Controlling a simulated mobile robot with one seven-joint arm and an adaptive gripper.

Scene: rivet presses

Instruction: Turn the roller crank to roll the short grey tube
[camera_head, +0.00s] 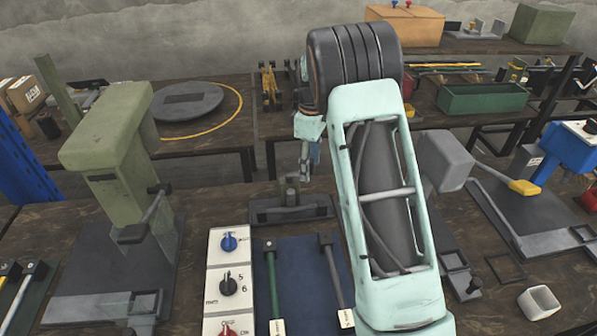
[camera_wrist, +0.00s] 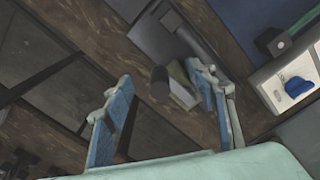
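My gripper (camera_head: 308,160) hangs over the back of the near bench, above a small dark fixture with a base plate (camera_head: 298,212) and a short upright post (camera_head: 291,190). In the wrist view my gripper (camera_wrist: 160,76) is open, with its blue-padded fingers spread apart. I cannot tell which part is the roller crank or whether the cylinder is the short grey tube. Nothing is visibly gripped.
A white control panel (camera_head: 230,262) with blue, black and red knobs stands left of a blue mat (camera_head: 298,262) bearing two long-handled tools. A green press (camera_head: 112,150) stands at left. A grey press head (camera_head: 446,160) is right of my arm. A small white cup (camera_head: 538,302) is at right.

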